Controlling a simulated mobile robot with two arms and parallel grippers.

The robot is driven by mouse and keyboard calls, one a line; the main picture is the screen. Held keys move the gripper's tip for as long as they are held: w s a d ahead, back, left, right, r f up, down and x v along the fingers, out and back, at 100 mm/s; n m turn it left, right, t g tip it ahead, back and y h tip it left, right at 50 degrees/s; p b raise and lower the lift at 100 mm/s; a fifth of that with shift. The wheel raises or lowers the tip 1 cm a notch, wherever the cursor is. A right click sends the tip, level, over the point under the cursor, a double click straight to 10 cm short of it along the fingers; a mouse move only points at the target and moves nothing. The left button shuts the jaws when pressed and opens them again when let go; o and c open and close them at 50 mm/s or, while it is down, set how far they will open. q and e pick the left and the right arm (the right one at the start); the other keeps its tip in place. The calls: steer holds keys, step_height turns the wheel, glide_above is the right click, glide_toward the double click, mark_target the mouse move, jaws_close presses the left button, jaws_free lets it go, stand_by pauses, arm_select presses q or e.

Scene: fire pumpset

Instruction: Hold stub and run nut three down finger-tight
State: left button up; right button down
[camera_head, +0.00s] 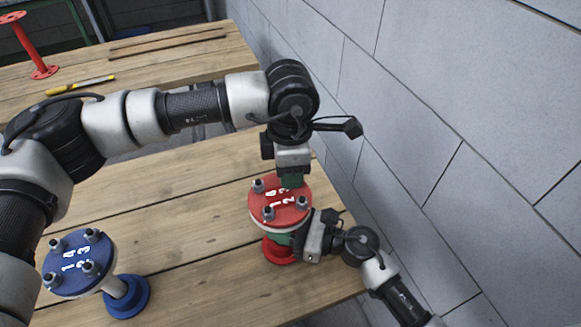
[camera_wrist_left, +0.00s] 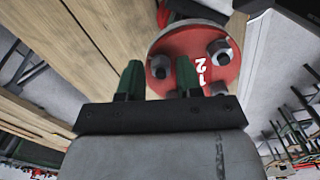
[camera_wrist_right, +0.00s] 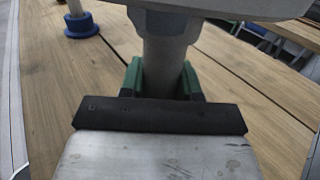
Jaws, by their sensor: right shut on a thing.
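The red flanged stub (camera_head: 273,225) stands upright on the bench, its red top plate carrying white numerals and several studs with nuts. My right gripper (camera_head: 296,240) is shut around the stub's neck below the plate; the grey neck (camera_wrist_right: 163,65) shows between its green fingers in the right wrist view. My left gripper (camera_head: 291,181) points down over the plate's far edge. In the left wrist view its green fingertips (camera_wrist_left: 158,78) are apart, with a nut (camera_wrist_left: 160,66) seen beyond the gap. Which numeral belongs to that nut is unclear.
A blue flanged stub (camera_head: 78,265) stands at the bench's front left. A grey block wall (camera_head: 450,130) runs close along the right. The second bench behind holds a yellow-handled tool (camera_head: 80,85) and a red stand (camera_head: 32,45). Bench boards between the stubs are clear.

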arm_select(q)
steer(key=shift+o, duration=0.7)
step_height(320, 180, up, 12)
arm_select(e)
steer(key=c, duration=0.7)
jaws_free()
